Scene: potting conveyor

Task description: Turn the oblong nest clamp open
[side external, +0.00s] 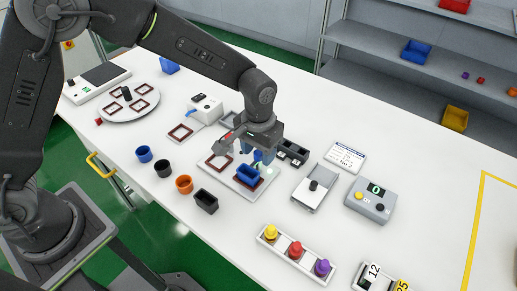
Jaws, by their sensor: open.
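A pale nest plate (243,192) lies on the white table near the middle, with two red-brown frames on it. A blue oblong pot (247,175) sits in the right frame, the oblong nest. My gripper (257,157) is pointed down just above and behind this pot, with its fingers apart. The fingers and the pot overlap in the picture, so I cannot tell whether they touch. A small pale part shows beside the pot, close under the fingers; the oblong nest clamp is too small and hidden to make out, and its turn cannot be read.
Blue (144,154), black (163,168) and orange (184,184) round pots and a black oblong pot (206,201) stand in front. Right are a slide fixture (309,198), a control box (371,201) and a rack of coloured knobs (296,255). The table's right part is mostly clear.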

